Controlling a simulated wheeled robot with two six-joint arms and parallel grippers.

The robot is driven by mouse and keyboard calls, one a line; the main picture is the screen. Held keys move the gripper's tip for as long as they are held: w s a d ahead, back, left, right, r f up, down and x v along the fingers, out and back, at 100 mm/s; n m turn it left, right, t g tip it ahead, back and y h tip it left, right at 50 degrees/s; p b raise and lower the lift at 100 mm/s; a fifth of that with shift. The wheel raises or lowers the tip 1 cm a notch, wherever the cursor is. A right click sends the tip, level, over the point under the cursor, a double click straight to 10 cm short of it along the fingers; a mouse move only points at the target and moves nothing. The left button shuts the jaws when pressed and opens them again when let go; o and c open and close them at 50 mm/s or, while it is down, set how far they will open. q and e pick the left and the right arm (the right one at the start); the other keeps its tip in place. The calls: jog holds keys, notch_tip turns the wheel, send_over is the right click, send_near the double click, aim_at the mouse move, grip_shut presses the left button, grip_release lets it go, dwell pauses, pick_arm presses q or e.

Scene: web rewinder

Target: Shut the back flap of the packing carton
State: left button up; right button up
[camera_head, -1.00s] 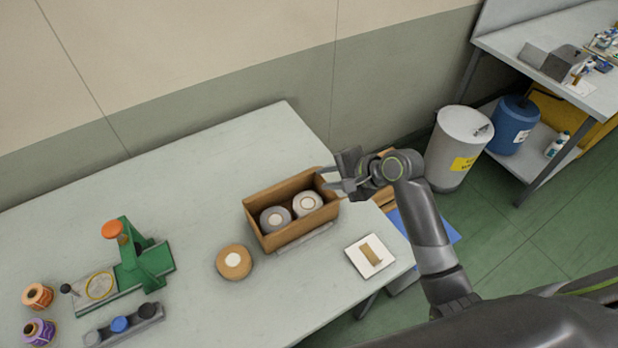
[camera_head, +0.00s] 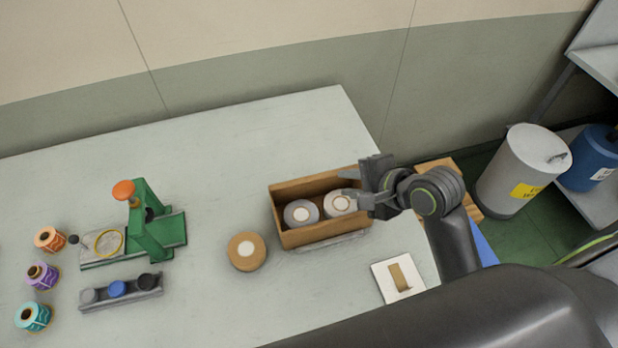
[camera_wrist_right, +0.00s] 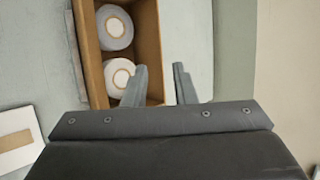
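The open brown packing carton (camera_head: 300,237) stands on the table with two grey-white rolls (camera_head: 301,213) inside. Its back side (camera_head: 310,187) stands up along the far edge; I cannot tell flap from wall there. My right gripper (camera_head: 350,189) is at the carton's right end, its fingers parted and empty. In the right wrist view the gripper (camera_wrist_right: 159,78) is open, one finger over the carton's inside and the other beyond its back side (camera_wrist_right: 150,40). Whether either finger touches the cardboard is not clear. My left gripper is not in view.
A brown roll (camera_head: 246,251) lies left of the carton, and a white pad with a tan piece (camera_head: 398,278) lies to its front right. A green fixture (camera_head: 150,225) and several small spools (camera_head: 41,276) are at the left. The table behind the carton is clear.

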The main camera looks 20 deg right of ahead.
aim_at(311, 178)
jog(key=x, duration=1.4)
jog(key=shift+w+f, duration=0.1)
jog(key=shift+w, duration=0.1)
jog(key=shift+c, duration=0.5)
grip_shut()
